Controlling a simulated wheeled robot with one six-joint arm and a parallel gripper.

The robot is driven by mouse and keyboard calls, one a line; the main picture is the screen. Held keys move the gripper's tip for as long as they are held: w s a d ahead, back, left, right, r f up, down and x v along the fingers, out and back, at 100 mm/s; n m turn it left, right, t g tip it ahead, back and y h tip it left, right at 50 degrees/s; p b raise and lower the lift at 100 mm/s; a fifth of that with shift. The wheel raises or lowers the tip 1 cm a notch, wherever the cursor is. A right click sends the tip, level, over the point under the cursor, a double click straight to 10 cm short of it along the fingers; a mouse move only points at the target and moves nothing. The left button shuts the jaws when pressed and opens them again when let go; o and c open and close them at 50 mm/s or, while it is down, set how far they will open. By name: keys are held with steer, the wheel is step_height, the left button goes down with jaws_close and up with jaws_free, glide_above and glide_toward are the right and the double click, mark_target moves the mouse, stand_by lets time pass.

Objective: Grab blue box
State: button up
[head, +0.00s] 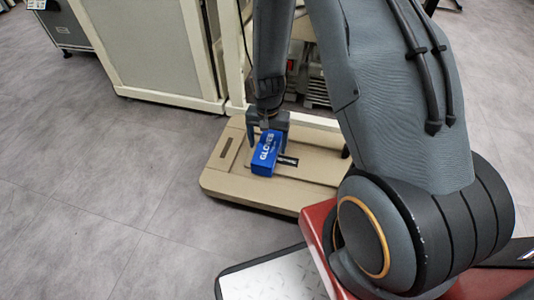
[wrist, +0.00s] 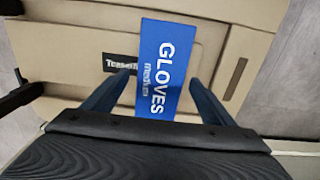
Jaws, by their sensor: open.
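The blue box (head: 264,158) marked "GLOVES" lies on top of a tan case (head: 223,185) on the floor. It also shows in the wrist view (wrist: 165,65), between the two fingers, with its near end close to the palm. My gripper (head: 268,135) is above the case at the box, pointing down. In the wrist view the gripper (wrist: 165,85) is open, with one finger on each side of the box. A gap shows on the left side and on the right side. The box's far end extends past the fingertips.
A cream cabinet frame (head: 215,60) stands right behind the tan case, with a large panel to its left. A grey machine (head: 65,25) is at the top left. The grey floor (head: 80,200) left of the case is clear. A metal plate (head: 275,280) is at the bottom.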

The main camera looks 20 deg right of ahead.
step_height(320, 180, down, 2)
steer(key=shift+b, duration=0.35)
steer(key=c, duration=1.2)
steer(key=shift+c, duration=0.2)
steer(key=shift+r, duration=0.2)
